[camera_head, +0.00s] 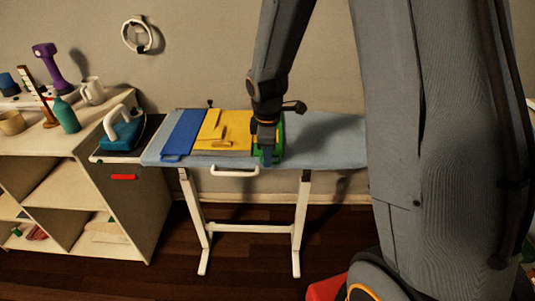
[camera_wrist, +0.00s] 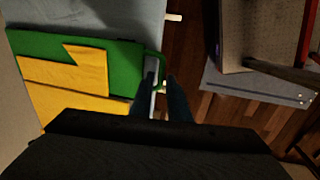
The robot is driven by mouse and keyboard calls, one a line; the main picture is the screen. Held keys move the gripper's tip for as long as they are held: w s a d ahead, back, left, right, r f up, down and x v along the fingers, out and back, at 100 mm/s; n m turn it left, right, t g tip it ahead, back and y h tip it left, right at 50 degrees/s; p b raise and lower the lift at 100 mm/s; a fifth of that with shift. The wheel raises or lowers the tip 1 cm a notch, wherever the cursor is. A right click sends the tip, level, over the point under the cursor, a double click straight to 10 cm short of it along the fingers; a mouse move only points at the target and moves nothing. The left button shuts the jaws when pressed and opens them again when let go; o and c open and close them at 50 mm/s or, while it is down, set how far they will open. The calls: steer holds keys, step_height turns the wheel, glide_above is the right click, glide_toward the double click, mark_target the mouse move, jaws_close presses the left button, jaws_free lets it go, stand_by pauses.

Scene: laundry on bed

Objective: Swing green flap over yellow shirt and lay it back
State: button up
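The yellow shirt (camera_head: 222,130) lies on a folding board on the ironing board, with a blue flap (camera_head: 184,133) at its left. The green flap (camera_head: 275,153) lies flat at its right, partly hidden by my gripper (camera_head: 267,157). In the wrist view, part of the yellow shirt (camera_wrist: 75,72) lies on the green flap (camera_wrist: 120,52), which has a loop handle at its edge. My gripper (camera_wrist: 163,82) points down at this handle, with a gap between its fingers and the handle's outer bar between them. Whether the fingers touch the bar is unclear.
The light blue ironing board (camera_head: 335,138) has free room at the right.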

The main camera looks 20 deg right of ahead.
jaws_close()
stand_by(1.5)
